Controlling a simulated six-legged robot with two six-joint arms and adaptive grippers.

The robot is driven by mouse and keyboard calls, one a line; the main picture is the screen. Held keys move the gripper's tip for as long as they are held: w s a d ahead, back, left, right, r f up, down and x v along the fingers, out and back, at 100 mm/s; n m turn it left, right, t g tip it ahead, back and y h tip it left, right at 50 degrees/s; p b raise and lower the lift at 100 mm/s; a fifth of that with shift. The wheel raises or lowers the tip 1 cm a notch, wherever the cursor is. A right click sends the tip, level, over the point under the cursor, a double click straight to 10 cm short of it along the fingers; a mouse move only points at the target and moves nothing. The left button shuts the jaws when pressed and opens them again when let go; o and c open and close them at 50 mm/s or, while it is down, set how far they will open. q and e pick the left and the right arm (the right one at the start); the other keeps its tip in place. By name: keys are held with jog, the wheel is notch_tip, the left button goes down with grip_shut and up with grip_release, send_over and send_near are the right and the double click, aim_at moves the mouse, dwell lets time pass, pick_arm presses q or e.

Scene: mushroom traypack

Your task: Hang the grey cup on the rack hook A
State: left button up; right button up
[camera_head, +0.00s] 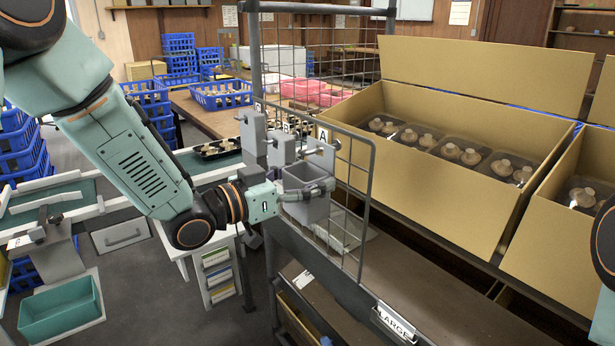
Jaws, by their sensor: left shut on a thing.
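The grey cup (312,208) is a square, open-topped container in the middle of the view. My left gripper (290,196) is shut on it from the left, with one finger along its near side. The cup is upright, just below and in front of the rack hook A (321,150), which bears a white label "A". I cannot tell whether the cup touches the hook. My right gripper is out of view; only part of my right arm shows at the right edge.
A wire mesh panel (367,190) stands right of the cup. Large cardboard boxes (420,190) with packed mushroom trays fill the right. A teal bin (60,318) is at lower left. Blue crates (222,97) stand behind. The shelf (430,290) marked "LARGE" is clear in front.

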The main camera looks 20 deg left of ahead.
aim_at(291, 182)
pick_arm(q)
jog(key=o, duration=1.3)
jog(key=shift+c, duration=0.2)
jog(key=shift+v, duration=3)
jog(key=shift+s+a, duration=0.45)
jog(key=shift+s, duration=0.1)
jog(key=shift+w+d, duration=0.1)
